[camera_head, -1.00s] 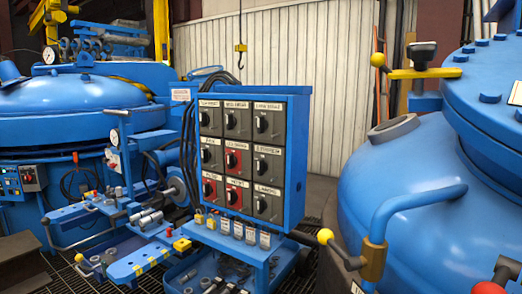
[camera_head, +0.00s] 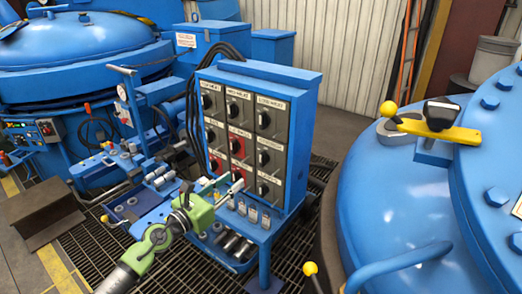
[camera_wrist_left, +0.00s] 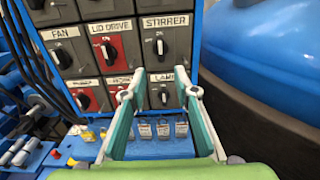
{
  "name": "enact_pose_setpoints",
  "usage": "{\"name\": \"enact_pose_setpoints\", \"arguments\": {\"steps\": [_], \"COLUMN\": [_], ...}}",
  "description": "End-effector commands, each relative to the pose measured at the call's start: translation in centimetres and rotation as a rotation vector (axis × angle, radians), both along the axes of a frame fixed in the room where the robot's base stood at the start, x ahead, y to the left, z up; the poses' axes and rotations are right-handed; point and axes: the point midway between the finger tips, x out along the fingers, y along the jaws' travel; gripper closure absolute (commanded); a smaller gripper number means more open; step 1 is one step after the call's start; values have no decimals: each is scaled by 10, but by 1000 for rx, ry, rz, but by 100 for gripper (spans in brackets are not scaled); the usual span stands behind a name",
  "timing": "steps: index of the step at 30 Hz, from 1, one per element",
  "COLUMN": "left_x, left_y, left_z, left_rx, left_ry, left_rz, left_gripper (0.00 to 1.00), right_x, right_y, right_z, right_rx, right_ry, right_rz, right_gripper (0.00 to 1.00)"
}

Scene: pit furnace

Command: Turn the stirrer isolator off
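The stirrer isolator (camera_wrist_left: 158,47) is a black rotary knob on a grey panel, labelled STIRRER. It is at the upper right in the left wrist view, and its handle looks roughly upright. In the head view it is the right-hand switch (camera_head: 263,158) in the middle row of the blue switch cabinet (camera_head: 262,75). My left gripper (camera_wrist_left: 158,95) is open and empty, its fingers spread below the stirrer knob, around the view of the LAMP switch (camera_wrist_left: 163,93). In the head view my left gripper (camera_head: 226,188) is in front of the cabinet's lower part. My right gripper is not in view.
The red LID DRIVE switch (camera_wrist_left: 109,53) is just left of the stirrer switch, with the FAN switch (camera_wrist_left: 61,57) beyond it. Several padlocks (camera_wrist_left: 163,130) hang below the panel. A large blue vessel (camera_head: 400,200) stands close on the right. Black cables (camera_head: 190,120) run along the cabinet's left side.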

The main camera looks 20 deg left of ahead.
Motion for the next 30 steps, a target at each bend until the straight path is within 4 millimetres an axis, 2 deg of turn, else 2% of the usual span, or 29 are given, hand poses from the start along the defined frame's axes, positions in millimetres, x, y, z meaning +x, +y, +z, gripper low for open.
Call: {"name": "enact_pose_setpoints", "arguments": {"steps": [5,18,24,30], "left_x": [20,102,122,127], "left_y": [-8,-38,-45,-47], "left_z": [1,0,0,0], "left_rx": [-1,-4,-4,-1], "left_ry": [-2,-2,-1,-1], "left_rz": [-1,-1,0,-1], "left_gripper": [72,72,72,72], "right_x": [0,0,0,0], "right_y": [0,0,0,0], "right_z": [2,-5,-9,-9], "right_rx": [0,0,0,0], "right_ry": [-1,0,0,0], "right_rz": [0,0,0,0], "right_gripper": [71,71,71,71]}}
